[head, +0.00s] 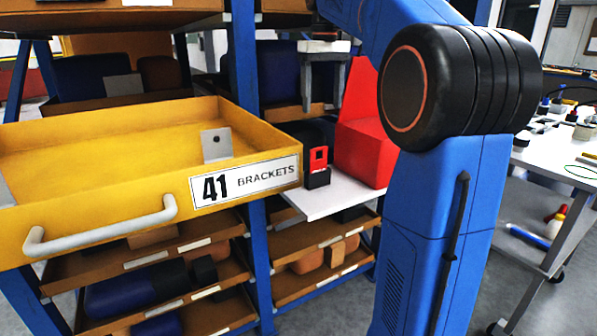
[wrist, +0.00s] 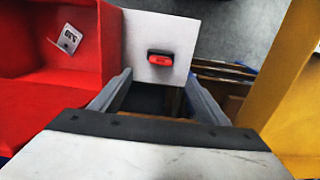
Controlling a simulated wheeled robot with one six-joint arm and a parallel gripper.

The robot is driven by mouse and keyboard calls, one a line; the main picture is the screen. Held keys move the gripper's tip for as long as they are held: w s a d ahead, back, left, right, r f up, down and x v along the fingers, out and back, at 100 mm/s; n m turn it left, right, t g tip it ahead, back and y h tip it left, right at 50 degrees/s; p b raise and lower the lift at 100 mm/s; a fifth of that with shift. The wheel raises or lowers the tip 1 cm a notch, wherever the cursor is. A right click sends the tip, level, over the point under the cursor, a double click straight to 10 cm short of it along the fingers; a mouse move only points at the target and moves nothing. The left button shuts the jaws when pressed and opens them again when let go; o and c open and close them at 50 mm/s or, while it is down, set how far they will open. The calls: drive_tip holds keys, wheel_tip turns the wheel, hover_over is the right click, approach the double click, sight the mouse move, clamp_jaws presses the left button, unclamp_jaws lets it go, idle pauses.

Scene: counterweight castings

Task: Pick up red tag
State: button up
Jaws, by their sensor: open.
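The red tag (head: 318,158) stands upright in a small black holder (head: 317,179) on a white board (head: 333,200). It has a dark opening in its face. In the wrist view the red tag (wrist: 161,63) shows from above as a narrow red strip in its black holder, beyond the fingertips and between their lines. My gripper (head: 322,107) points down above the tag, apart from it. In the wrist view my gripper (wrist: 159,76) has its two grey fingers spread wide with nothing between them.
A yellow drawer (head: 90,225) marked "41 BRACKETS" juts out on the left, with a metal bracket (head: 216,145). Blue-framed shelving stands behind.

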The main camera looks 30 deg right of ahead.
sight(320, 148)
wheel_tip(320, 148, down, 12)
drive_tip(key=shift+w+a+r, duration=0.1)
drive_tip(key=shift+w+r, duration=0.05)
drive_tip(key=shift+w+f, duration=0.15)
drive_tip(key=shift+f, duration=2.7)
drive_tip(key=c, duration=1.1)
